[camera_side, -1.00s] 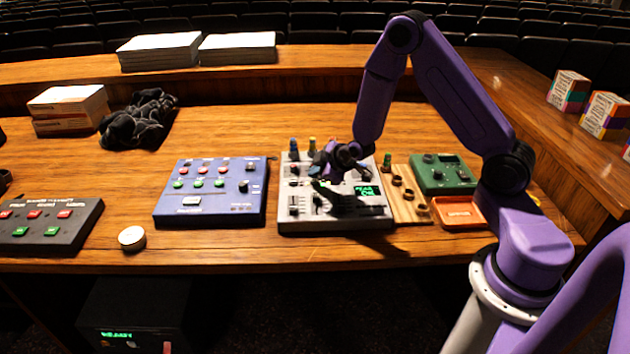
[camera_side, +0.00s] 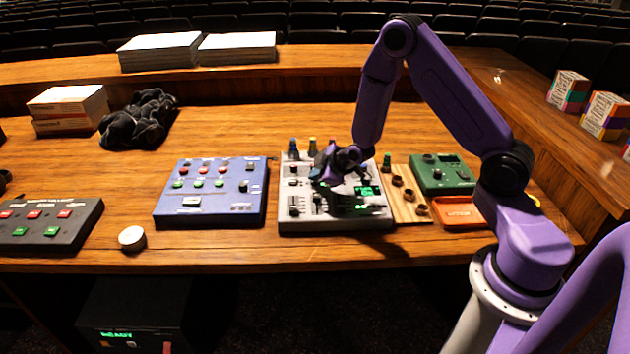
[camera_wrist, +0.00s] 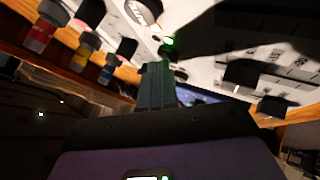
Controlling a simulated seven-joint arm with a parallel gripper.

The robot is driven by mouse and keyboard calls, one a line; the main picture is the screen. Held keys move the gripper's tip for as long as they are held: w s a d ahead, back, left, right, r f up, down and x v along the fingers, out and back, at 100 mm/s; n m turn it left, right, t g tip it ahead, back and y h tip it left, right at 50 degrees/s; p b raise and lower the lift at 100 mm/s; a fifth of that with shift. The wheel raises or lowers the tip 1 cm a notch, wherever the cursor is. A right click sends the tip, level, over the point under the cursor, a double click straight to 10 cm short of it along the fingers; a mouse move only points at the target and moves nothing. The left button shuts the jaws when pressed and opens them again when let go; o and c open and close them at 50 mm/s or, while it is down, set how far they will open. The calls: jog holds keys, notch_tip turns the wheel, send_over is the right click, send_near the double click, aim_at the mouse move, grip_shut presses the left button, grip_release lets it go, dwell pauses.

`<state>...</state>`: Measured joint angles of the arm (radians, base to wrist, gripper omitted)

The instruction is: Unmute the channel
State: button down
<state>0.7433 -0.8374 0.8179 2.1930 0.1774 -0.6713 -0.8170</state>
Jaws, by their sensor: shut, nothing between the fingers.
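The grey mixing desk (camera_side: 300,218) lies on the wooden table, with faders, knobs and a small screen with green text (camera_side: 367,191). My gripper (camera_side: 326,178) is over the middle of the mixer's panel and covers part of it. In the wrist view my shut, empty fingers (camera_wrist: 157,88) point at the pale mixer panel (camera_wrist: 215,50). A small green light (camera_wrist: 169,41) shows just beyond the fingertips. Whether the fingertips touch the panel cannot be told. The channel's mute button cannot be made out for certain.
A blue control box (camera_side: 212,215) stands left of the mixer and a black button box (camera_side: 50,240) further left. A wooden rack (camera_side: 408,212), a green box (camera_side: 441,174) and an orange tray (camera_side: 460,213) stand to the right.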

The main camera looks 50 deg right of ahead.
jog(key=shift+r, duration=0.45)
dwell(0.4)
jog(key=shift+r, duration=3)
